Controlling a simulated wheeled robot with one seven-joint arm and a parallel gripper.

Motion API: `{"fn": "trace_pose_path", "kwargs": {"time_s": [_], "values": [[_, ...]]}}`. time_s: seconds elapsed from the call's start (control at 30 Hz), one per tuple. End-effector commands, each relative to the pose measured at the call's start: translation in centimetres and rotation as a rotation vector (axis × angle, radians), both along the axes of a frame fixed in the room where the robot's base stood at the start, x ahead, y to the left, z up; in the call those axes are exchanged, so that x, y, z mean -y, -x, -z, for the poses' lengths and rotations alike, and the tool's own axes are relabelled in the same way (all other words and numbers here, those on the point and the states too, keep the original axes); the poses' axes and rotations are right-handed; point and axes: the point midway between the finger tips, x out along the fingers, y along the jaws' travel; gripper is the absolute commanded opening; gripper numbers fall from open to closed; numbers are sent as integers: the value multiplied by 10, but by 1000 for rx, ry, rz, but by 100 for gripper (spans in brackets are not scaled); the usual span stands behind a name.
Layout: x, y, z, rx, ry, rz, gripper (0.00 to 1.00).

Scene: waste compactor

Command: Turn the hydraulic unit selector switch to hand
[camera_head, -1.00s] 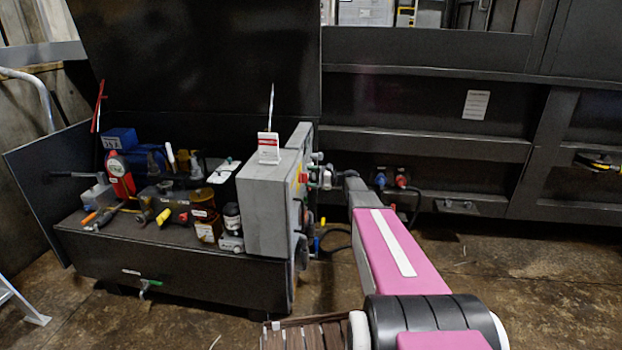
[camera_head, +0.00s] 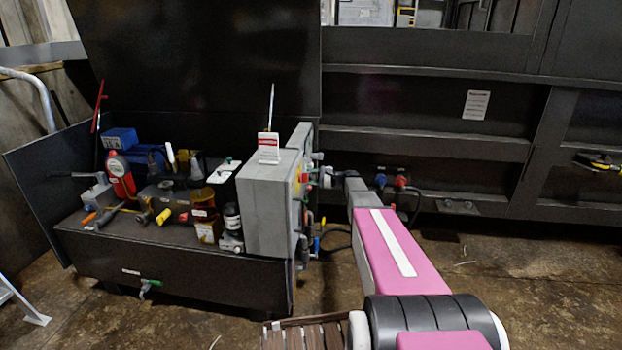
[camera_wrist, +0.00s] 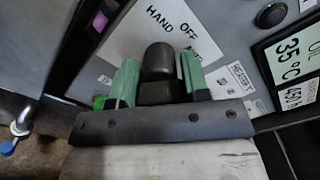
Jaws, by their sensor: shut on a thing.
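The selector switch (camera_wrist: 158,64) is a black knob on the grey control panel in the wrist view. A tilted white label (camera_wrist: 172,25) above it reads HAND and OFF; a third word is partly hidden by a finger. The knob's upper end points up the picture, toward the word HAND. My gripper (camera_wrist: 159,78) has a green-padded finger on each side of the knob and is shut on it. In the head view, my gripper (camera_head: 314,178) is at the right face of the grey control box (camera_head: 268,212), and the switch is hidden there.
The hydraulic unit's black tank (camera_head: 170,266) carries several bottles and tools left of the box. A display (camera_wrist: 292,62) reading 35 °C and a round black button (camera_wrist: 270,14) are near the knob. Blue and red connectors (camera_head: 390,181) are on the wall behind my arm.

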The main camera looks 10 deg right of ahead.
Motion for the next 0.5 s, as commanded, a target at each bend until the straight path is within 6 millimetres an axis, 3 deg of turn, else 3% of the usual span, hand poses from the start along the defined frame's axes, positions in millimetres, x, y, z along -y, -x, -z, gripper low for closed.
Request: {"fn": "trace_pose_path", "kwargs": {"time_s": [0.5], "values": [[0,1,1,459,150,0,19]]}}
